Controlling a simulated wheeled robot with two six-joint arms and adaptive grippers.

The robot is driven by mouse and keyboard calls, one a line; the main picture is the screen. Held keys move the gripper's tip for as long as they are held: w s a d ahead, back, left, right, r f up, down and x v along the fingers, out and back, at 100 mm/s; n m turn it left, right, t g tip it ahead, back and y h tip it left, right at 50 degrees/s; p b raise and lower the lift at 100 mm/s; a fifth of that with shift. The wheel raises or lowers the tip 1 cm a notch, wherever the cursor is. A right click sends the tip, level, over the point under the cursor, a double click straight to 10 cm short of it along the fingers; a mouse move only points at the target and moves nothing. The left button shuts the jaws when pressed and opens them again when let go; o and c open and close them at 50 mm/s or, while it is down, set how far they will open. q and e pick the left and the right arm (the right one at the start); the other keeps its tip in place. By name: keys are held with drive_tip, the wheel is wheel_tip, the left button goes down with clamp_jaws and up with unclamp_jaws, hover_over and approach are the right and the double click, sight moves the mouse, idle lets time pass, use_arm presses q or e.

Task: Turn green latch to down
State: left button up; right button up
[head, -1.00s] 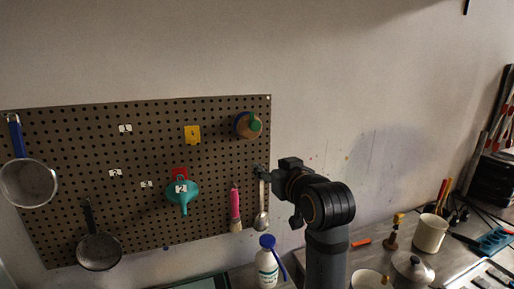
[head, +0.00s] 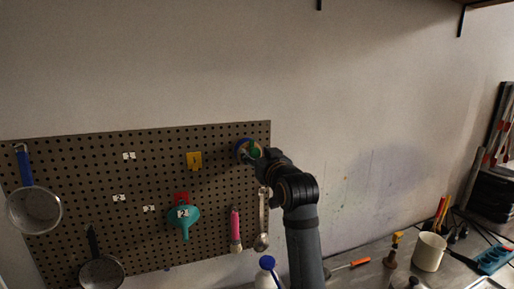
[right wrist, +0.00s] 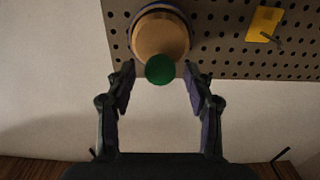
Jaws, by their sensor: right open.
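The green latch (head: 253,147) sits on a round tan disc with a blue rim (head: 240,148), at the upper right corner of the pegboard. In the right wrist view the latch's round green end (right wrist: 160,69) overlaps the edge of the tan disc (right wrist: 160,36). My right gripper (right wrist: 159,72) is open, with one finger on each side of the green end and a visible gap to both. In the head view my right gripper (head: 259,156) is at the latch and partly hides it. My left gripper is not in view.
The brown pegboard (head: 80,150) holds a yellow tag (head: 194,160), a teal funnel (head: 184,217), a pink-handled brush (head: 235,226), a metal spoon (head: 262,220) and strainers. A white bottle (head: 266,274) and a cream mug (head: 429,252) stand below. The wall right of the pegboard is clear.

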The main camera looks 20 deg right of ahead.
drive_tip(key=shift+w, duration=0.15)
clamp_jaws()
